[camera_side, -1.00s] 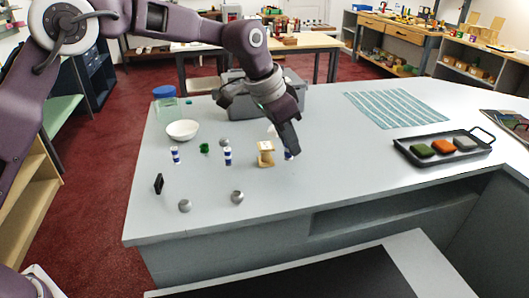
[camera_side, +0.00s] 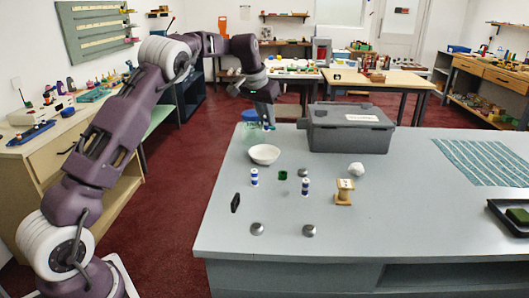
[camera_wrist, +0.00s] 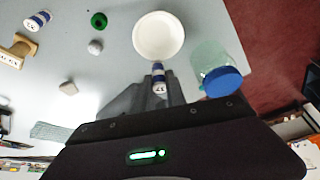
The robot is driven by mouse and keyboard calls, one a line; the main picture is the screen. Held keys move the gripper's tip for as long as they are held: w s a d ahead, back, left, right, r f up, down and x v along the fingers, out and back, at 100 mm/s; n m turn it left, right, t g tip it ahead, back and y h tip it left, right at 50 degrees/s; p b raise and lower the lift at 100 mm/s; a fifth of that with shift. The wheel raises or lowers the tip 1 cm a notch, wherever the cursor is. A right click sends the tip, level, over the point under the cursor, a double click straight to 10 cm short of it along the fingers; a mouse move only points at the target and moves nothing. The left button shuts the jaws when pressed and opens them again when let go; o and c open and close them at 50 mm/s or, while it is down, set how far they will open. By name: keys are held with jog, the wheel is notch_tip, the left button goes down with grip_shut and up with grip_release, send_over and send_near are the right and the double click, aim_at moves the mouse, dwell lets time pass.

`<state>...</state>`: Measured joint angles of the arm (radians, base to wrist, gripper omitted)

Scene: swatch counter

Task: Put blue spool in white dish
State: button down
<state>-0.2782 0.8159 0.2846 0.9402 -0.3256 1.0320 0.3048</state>
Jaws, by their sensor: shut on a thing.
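My gripper (camera_side: 268,124) is shut on a blue spool with white ends, which shows between the fingers in the wrist view (camera_wrist: 159,78). In the side view the gripper hangs above the counter's far left part, behind the white dish and close to the jar. The held spool is hard to make out there. The white dish (camera_side: 264,154) is a round, shallow, empty bowl; in the wrist view (camera_wrist: 158,36) it lies just beyond the spool. Two similar blue-and-white spools stand on the counter, one left (camera_side: 254,177) and one right (camera_side: 305,187).
A clear jar with a blue lid (camera_wrist: 223,81) stands close beside the dish. A grey lidded box (camera_side: 350,128) stands at the back. A green spool (camera_side: 283,175), a wooden piece (camera_side: 344,192), a white lump (camera_side: 356,169), a black piece (camera_side: 235,202) and several grey knobs are nearby.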

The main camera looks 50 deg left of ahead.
jog(key=f, duration=1)
jog(key=shift+s+a, duration=0.1)
jog(key=shift+a, duration=0.3)
jog(key=shift+f, duration=0.15)
jog(key=c, duration=1.4)
grip_release()
jog(key=shift+o, duration=0.2)
